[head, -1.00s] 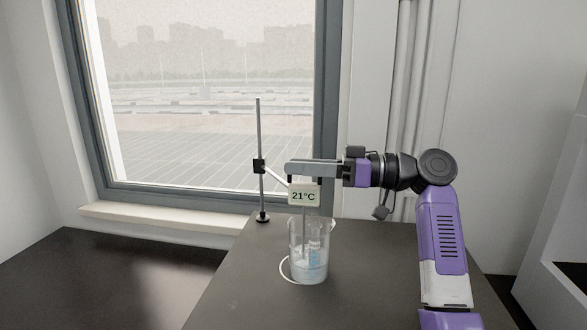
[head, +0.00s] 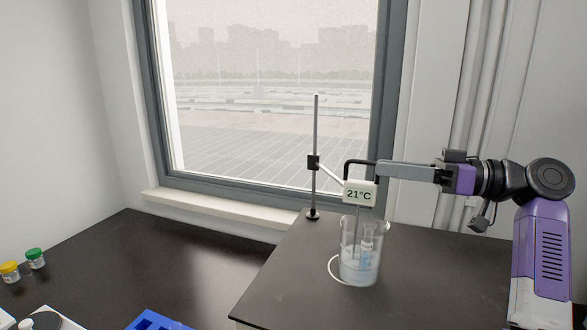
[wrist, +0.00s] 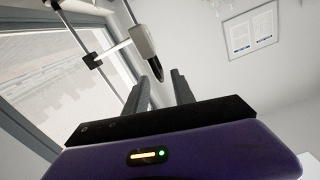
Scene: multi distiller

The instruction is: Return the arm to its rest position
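My gripper (head: 380,168) reaches in from the right in the head view, level, its grey fingers pointing left. The fingertips are close to the right end of a black hooked bar (head: 358,162); whether they touch cannot be told. In the wrist view my gripper's two fingers (wrist: 166,85) stand apart with nothing visible between them.
The dark raised table (head: 300,285) carries the stand and beaker. A lower dark counter (head: 160,260) lies to the left, with small yellow-capped (head: 10,272) and green-capped (head: 35,258) jars and a blue rack (head: 155,320). A window stands behind. The raised table's right part is clear.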

